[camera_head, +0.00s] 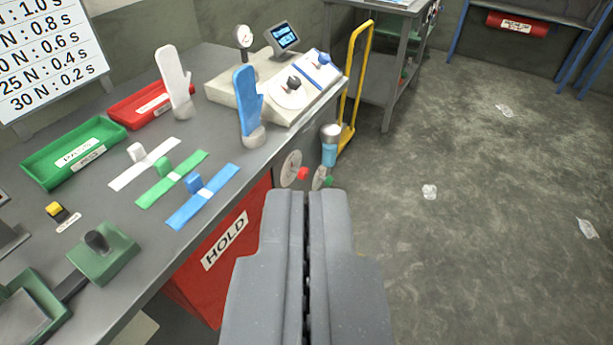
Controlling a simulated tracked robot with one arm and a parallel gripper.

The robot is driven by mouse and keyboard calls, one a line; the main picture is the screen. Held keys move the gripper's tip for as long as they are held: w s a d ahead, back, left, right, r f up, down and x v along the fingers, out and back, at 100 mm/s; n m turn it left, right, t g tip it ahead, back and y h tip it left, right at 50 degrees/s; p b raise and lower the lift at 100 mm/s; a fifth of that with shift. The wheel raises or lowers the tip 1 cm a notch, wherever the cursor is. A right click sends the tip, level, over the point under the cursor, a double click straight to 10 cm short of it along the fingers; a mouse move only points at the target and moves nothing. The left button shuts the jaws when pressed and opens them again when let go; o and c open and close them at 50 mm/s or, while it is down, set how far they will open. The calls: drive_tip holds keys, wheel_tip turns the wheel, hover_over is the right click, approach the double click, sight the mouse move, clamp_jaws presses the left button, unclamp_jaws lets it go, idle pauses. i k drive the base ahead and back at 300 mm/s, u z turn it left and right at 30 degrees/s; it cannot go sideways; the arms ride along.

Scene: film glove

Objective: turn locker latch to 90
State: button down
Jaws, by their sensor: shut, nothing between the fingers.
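A red locker (253,203) with a HOLD label (225,241) stands under the grey bench. Beyond its front, two round dials stick out below the bench edge. One is a pale disc (290,165) with a red knob (303,174); the other is a greenish disc (319,177) with a green knob (328,181). I cannot tell which of them is the locker latch. My gripper (307,195) is shut and empty, its fingers side by side. Its tips appear just below the dials in the picture and hide part of the locker front.
The grey bench (120,215) holds white and blue hand forms, colored strips, green and red trays and a test device (265,95). A yellow hand truck (352,80) stands past the bench end. The floor (470,240) at right is mostly clear, with scraps of litter.

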sight(303, 172)
drive_tip(key=z, duration=0.5)
drive_tip(key=i, duration=1)
drive_tip(key=u, duration=0.15)
